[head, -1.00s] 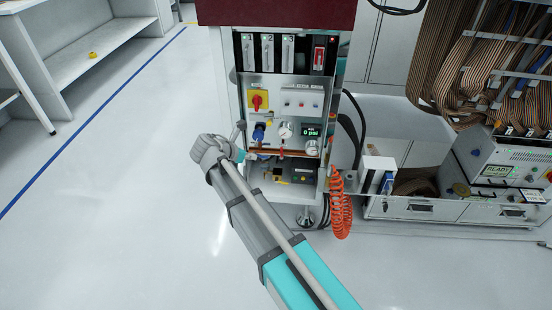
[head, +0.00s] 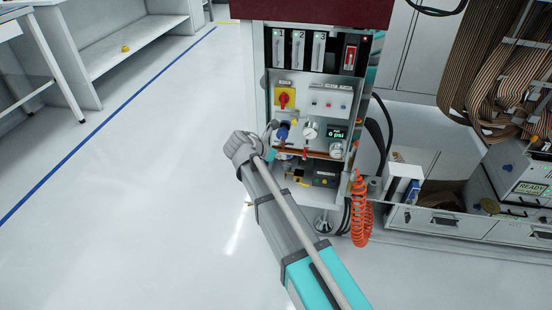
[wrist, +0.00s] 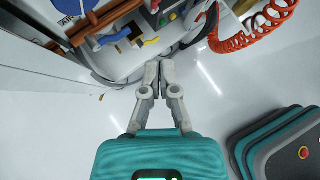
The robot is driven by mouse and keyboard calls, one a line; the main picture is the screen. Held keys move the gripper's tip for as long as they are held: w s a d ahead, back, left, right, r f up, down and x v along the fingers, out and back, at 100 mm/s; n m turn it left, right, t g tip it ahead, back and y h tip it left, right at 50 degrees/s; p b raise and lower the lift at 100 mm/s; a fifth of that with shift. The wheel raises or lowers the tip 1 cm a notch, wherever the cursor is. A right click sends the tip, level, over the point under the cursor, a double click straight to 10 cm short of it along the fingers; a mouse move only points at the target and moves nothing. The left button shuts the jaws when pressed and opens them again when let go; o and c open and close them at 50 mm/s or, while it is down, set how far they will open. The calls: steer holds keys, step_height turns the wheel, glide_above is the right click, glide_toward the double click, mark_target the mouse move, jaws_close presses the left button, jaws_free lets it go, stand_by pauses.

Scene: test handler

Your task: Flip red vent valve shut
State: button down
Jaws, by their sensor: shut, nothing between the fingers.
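In the wrist view I cannot clearly pick out the red lever near the copper pipe (wrist: 100,20). My gripper (wrist: 159,65) is shut and empty, its fingertips together in front of the cabinet's lower part. It is apart from the pipe and valves. In the head view my arm hides most of the gripper, left of the panel.
A blue handle (head: 282,133) sits left of the red lever, and a yellow lever (head: 299,177) is below the pipe. A display (head: 337,134) reads 0 psi. An orange coiled hose (head: 361,210) hangs at the cabinet's right. The floor to the left is clear.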

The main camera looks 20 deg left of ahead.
mark_target(305, 154)
steer(key=shift+w+d+f+b, duration=0.45)
steer(key=shift+w+d+f, duration=0.15)
steer(key=shift+w, duration=0.75)
steer(key=shift+w+d+f+b, duration=0.55)
steer(key=shift+w+d, duration=0.1)
steer(key=shift+w, duration=0.65)
steer(key=shift+w+d+f+b, duration=0.4)
steer(key=shift+w+d+f, duration=0.2)
steer(key=shift+w, duration=0.75)
steer(key=shift+s+a+r, duration=0.1)
